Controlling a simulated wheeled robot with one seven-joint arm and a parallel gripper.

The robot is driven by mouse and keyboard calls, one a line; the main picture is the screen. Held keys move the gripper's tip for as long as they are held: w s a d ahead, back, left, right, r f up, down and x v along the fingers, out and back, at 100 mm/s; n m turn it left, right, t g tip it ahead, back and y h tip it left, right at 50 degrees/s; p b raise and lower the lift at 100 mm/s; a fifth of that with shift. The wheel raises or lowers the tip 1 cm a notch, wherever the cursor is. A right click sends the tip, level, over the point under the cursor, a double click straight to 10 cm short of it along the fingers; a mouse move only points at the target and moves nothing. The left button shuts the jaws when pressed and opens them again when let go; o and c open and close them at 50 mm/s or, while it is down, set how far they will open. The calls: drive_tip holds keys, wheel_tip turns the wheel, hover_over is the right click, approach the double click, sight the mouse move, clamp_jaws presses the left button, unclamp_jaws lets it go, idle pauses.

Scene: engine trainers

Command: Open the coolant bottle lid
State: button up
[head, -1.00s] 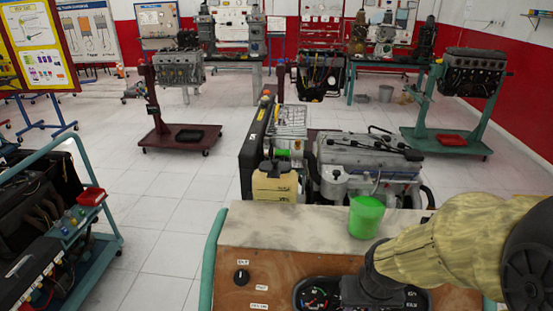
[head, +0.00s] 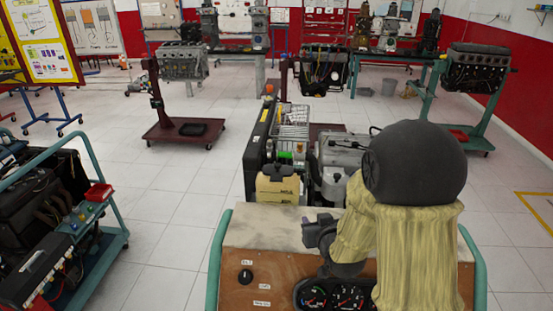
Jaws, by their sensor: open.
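The coolant bottle (head: 278,188) is a cream-yellow tank at the front left of the engine trainer, beside the black radiator. Its dark lid (head: 277,171) sits on top and appears closed. My gripper (head: 308,232) is open and empty, above the wooden top of the trainer's panel. It is nearer to me than the bottle, a little to its right, and apart from it. The fingertips are small and dark, so their detail is hard to see. My arm hides much of the engine and the right of the panel top.
The trainer's panel top (head: 260,226) has a clear left part. A control panel with gauges (head: 330,294) faces me. The black radiator (head: 258,150) and grey engine (head: 340,150) stand behind. Another engine trainer (head: 50,210) is at the left, with free tiled floor between.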

sight(279, 166)
drive_tip(key=w+a+r+n+t+y+p, duration=0.1)
drive_tip(key=w+a+r+t+y+p, duration=0.1)
drive_tip(key=a+r+t+y, duration=0.1)
wheel_tip(279, 166, up, 2)
drive_tip(key=a+t, duration=0.1)
drive_tip(key=a, duration=0.1)
drive_tip(key=shift+w+a, duration=0.15)
drive_tip(key=shift+a, duration=0.15)
drive_tip(key=p+x, duration=0.2)
drive_tip(key=x, duration=0.3)
drive_tip(key=p+x, duration=0.2)
drive_tip(key=x, duration=0.3)
drive_tip(key=p+x, duration=0.3)
drive_tip(key=x, duration=0.3)
drive_tip(key=shift+a+r, duration=0.2)
drive_tip(key=shift+r, duration=0.05)
drive_tip(key=shift+w+a+f+p, duration=0.1)
drive_tip(key=shift+w+a+p, duration=0.2)
drive_tip(key=shift+w, duration=0.35)
drive_tip(key=shift+c, duration=0.2)
drive_tip(key=shift+d, duration=0.1)
clamp_jaws()
